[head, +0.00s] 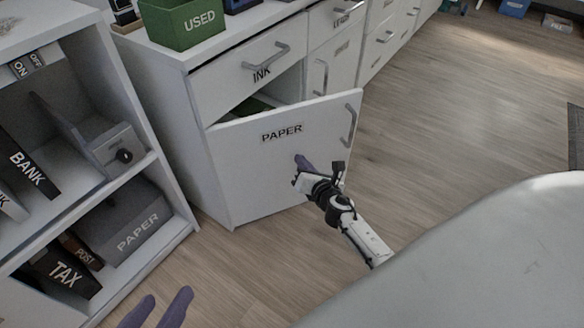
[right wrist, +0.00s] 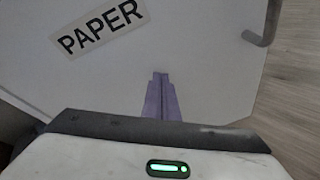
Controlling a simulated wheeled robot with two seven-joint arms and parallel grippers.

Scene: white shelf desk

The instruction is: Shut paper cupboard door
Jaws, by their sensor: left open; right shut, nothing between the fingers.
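The paper cupboard door (head: 262,170) is white, carries a "PAPER" label and a grey handle (head: 350,124), and stands partly open, its right side swung out from the cabinet. A dark gap with something green inside shows above its top edge. My right gripper (head: 301,160) is shut and empty, its purple fingers in front of the door's face, below and right of the label. In the right wrist view the fingers (right wrist: 160,95) point at the door (right wrist: 205,70); I cannot tell whether they touch it. My left gripper (head: 160,308) is open and empty at the bottom left.
An ink drawer (head: 235,78) sits above the door, with another cupboard door to the right. A green "USED" box (head: 185,22) stands on top. A white shelf unit with binders and a grey paper box (head: 135,222) is at left. The wooden floor at right is clear.

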